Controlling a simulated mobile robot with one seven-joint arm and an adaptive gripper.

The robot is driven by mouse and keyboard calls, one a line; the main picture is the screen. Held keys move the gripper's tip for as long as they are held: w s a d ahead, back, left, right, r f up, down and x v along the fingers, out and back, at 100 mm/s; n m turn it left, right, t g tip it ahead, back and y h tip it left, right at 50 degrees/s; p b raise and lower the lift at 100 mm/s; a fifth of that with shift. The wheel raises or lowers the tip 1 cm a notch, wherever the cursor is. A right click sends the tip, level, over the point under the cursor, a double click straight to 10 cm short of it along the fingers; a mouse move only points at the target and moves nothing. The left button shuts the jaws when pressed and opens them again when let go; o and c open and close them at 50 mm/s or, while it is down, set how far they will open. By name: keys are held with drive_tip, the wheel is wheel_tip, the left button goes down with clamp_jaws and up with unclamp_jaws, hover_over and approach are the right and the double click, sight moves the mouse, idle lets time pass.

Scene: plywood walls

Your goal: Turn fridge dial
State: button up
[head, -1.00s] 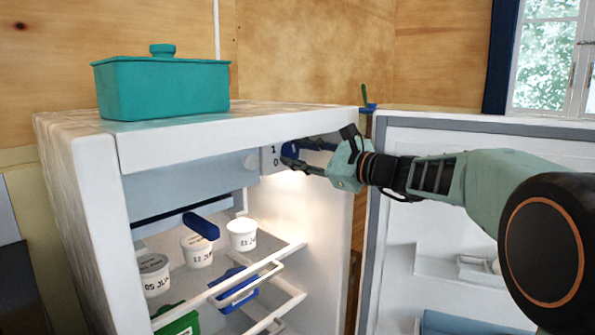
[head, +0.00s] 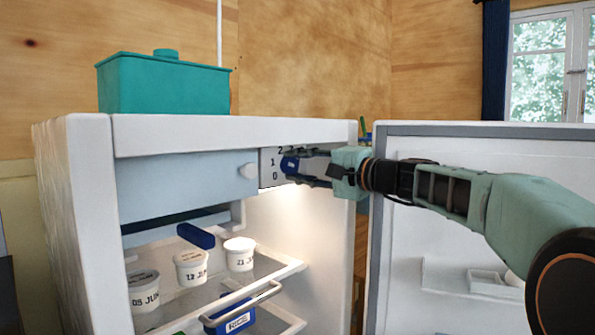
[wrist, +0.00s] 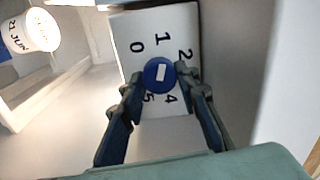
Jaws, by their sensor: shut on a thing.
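The fridge dial (wrist: 159,73) is a round blue knob with a white mark, on a white plate (wrist: 182,32) numbered around it. The digits 0, 1, 2, 4 and 5 show in the wrist view. In the head view the dial (head: 289,164) sits on the fridge's upper inner right side. My gripper (wrist: 160,82) is shut on the dial, one finger on each side of it. In the head view my gripper (head: 300,172) reaches in from the right.
The open fridge (head: 85,220) has its door (head: 440,215) swung to the right. Labelled white tubs (head: 191,266) and a blue container (head: 230,318) stand on the shelves. A teal lidded box (head: 165,85) stands on top.

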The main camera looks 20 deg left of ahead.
drive_tip(key=n, duration=0.5)
drive_tip(key=shift+r+n, duration=0.1)
drive_tip(key=shift+n, duration=0.2)
drive_tip(key=n, duration=0.4)
drive_tip(key=shift+n, duration=0.7)
drive_tip(key=o, duration=1.2)
drive_tip(key=shift+c, duration=0.2)
drive_tip(key=shift+d, duration=0.1)
drive_tip(key=v, duration=1.2)
